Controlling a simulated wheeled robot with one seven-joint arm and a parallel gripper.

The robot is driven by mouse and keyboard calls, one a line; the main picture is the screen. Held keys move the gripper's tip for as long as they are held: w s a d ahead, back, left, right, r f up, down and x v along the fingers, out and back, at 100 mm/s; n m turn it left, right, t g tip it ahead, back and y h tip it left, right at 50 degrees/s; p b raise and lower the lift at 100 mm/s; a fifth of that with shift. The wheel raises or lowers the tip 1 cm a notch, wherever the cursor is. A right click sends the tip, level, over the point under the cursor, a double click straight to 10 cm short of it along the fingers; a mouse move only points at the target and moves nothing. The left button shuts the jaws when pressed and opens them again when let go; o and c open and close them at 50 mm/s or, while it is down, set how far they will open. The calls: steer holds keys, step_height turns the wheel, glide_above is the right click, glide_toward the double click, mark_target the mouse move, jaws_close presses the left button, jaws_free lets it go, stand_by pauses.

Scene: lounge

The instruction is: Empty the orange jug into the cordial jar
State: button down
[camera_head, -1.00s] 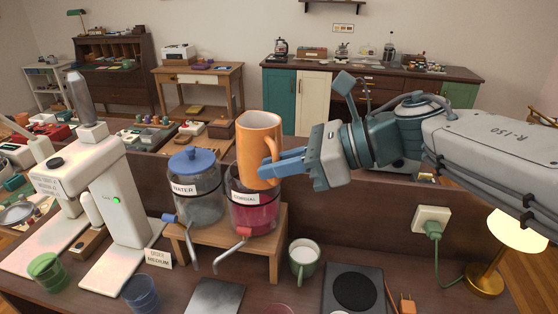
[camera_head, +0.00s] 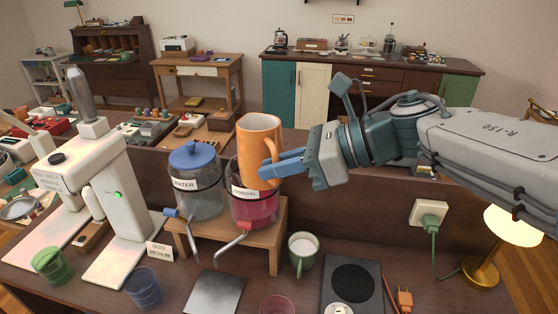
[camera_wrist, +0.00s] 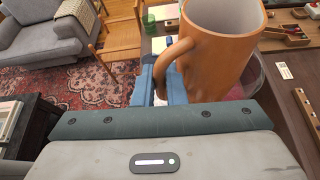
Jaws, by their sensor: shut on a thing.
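My gripper (camera_head: 274,166) is shut on the handle of the orange jug (camera_head: 258,142). The jug is held about upright over the cordial jar (camera_head: 256,206), hiding the jar's top. The jar is clear with a "CORDIAL" label, red liquid and a red-handled tap. In the wrist view the orange jug (camera_wrist: 222,45) stands just beyond my gripper (camera_wrist: 170,84), with its handle between the blue fingers. What the jug contains cannot be seen.
The water jar (camera_head: 197,182) with a blue lid stands just left on the same wooden stand (camera_head: 262,244). A green mug (camera_head: 303,252), a hot plate (camera_head: 352,284) and a lamp (camera_head: 508,226) are to the right. A white machine (camera_head: 112,190) is at left.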

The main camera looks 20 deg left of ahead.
steer(key=shift+s+d+r+m+g+h+p, duration=0.1)
steer(key=shift+r+m+g+h+p, duration=0.3)
steer(key=shift+p, duration=1.6)
steer(key=shift+s+d+r+m+h+p, duration=0.15)
steer(key=shift+r+p, duration=0.55)
steer(key=shift+p, duration=1.3)
steer(key=shift+a+r+m+g+h+p, duration=0.1)
steer(key=shift+r+m+g+h+p, duration=0.25)
steer(key=shift+p, duration=1.6)
steer(key=shift+f, duration=0.15)
steer(key=shift+w+f+h+p, duration=0.1)
steer(key=shift+f+h+p, duration=0.25)
steer(key=shift+f, duration=0.15)
steer(key=shift+f, duration=0.1)
steer(key=shift+a+f+m+g+p, duration=0.1)
steer(key=shift+f+m+g+p, duration=0.2)
steer(key=shift+f, duration=0.2)
steer(key=shift+w+a+r+m+g+h+p, duration=0.15)
steer(key=shift+r+m+g+h+p, duration=0.3)
steer(key=shift+p, duration=1.4)
steer(key=shift+w, duration=0.1)
